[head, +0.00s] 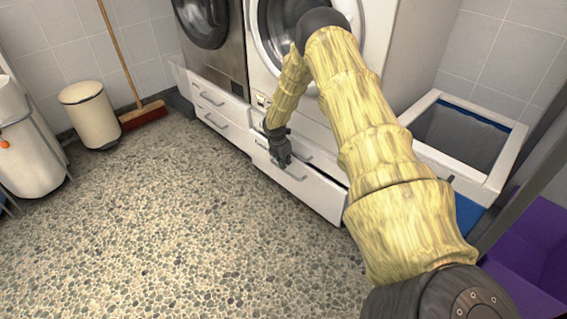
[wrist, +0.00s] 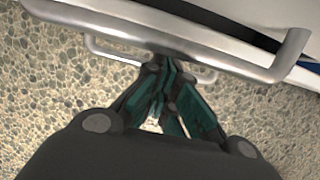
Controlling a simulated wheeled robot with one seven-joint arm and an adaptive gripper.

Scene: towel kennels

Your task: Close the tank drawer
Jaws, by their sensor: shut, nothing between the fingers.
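A white drawer (head: 318,196) sits low under the right-hand washing machine. Its front stands out a little, with a dark gap above its top edge at the right. My gripper (head: 283,161) is at the upper left part of this drawer front, close to its handle, and points down. In the wrist view my gripper (wrist: 168,100) has its dark green fingers shut together with nothing held. A thick metal handle bar (wrist: 110,22) crosses close by the fingertips; I cannot tell whether they touch it. A second thinner handle (wrist: 100,50) shows beyond it. My arm hides part of the machine and drawer.
Another drawer unit (head: 205,95) with two handles is at the left. An open white-rimmed bin (head: 420,155) stands right of the machine, with a purple crate (head: 530,240) in front. A broom (head: 143,115) and cream bin (head: 90,115) are far left. The speckled floor is clear.

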